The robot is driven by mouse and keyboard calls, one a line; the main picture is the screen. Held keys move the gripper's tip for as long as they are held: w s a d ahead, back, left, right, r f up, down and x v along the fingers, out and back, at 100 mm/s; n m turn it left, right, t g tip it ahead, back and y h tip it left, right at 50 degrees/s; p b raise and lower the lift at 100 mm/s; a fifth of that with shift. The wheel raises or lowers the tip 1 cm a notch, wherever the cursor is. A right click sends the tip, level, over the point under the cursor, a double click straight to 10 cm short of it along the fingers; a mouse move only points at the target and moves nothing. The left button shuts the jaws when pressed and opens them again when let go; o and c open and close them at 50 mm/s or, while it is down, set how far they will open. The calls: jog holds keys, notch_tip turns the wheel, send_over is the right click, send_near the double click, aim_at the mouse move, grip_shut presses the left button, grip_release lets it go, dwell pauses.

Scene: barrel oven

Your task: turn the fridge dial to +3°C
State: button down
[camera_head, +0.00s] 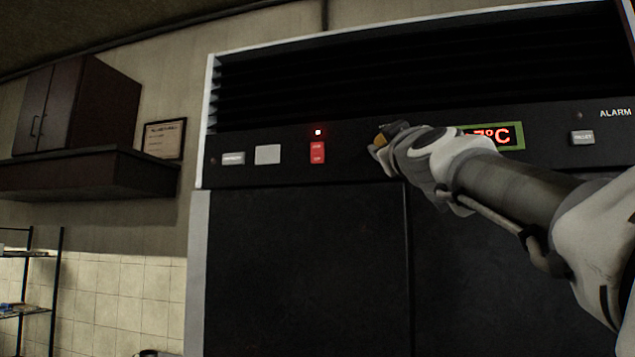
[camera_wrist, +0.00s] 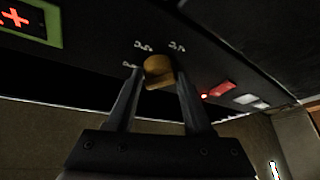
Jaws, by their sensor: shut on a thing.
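The fridge dial (camera_wrist: 158,68) is a small brown-yellow knob on the dark control panel, with pale scale marks around it. In the wrist view my gripper (camera_wrist: 159,76) has one finger on each side of the dial and is shut on it. In the head view my gripper (camera_head: 379,144) is at the panel and hides most of the dial. The red temperature display (camera_head: 492,136) ends in "7°C"; my arm covers its left part. In the wrist view a corner of the display (camera_wrist: 17,18) shows a "+".
A red switch (camera_head: 317,152) with a lit red lamp (camera_head: 318,132) above it, and pale buttons (camera_head: 267,154), sit left of my gripper. A reset button (camera_head: 582,137) is at the right. A dark wall cabinet (camera_head: 78,105) and shelf (camera_head: 85,178) are at the far left.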

jog(key=shift+r+m+t+h, duration=0.15)
jog(key=shift+m+t+h, duration=0.15)
jog(key=shift+m+h, duration=0.45)
jog(key=shift+m, duration=0.45)
jog(key=m+h+p, duration=0.2)
jog(key=m, duration=0.2)
jog(key=m+g+h+p, duration=0.1)
jog(key=m+h+p, duration=0.1)
jog(key=m+h, duration=0.1)
jog(key=m+h+p, duration=0.3)
jog(key=m, duration=0.3)
jog(key=shift+w+a, duration=0.1)
jog(key=shift+a, duration=0.3)
jog(key=m+g+h+p, duration=0.1)
jog(key=m+g+h, duration=0.1)
jog(key=m, duration=0.1)
jog(key=m+g+h+p, duration=0.1)
jog(key=m+h, duration=0.1)
jog(key=m, duration=0.2)
jog(key=shift+w+a+g+p, duration=0.1)
jog(key=shift+a+g+p, duration=0.1)
jog(key=shift+g+p, duration=0.2)
jog(key=shift+a+m+g+h+p, duration=0.1)
jog(key=shift+m+g+h+p, duration=0.35)
jog(key=shift+m, duration=1)
jog(key=shift+m+g+p, duration=0.55)
jog(key=shift+m+g, duration=0.4)
jog(key=shift+m, duration=0.5)
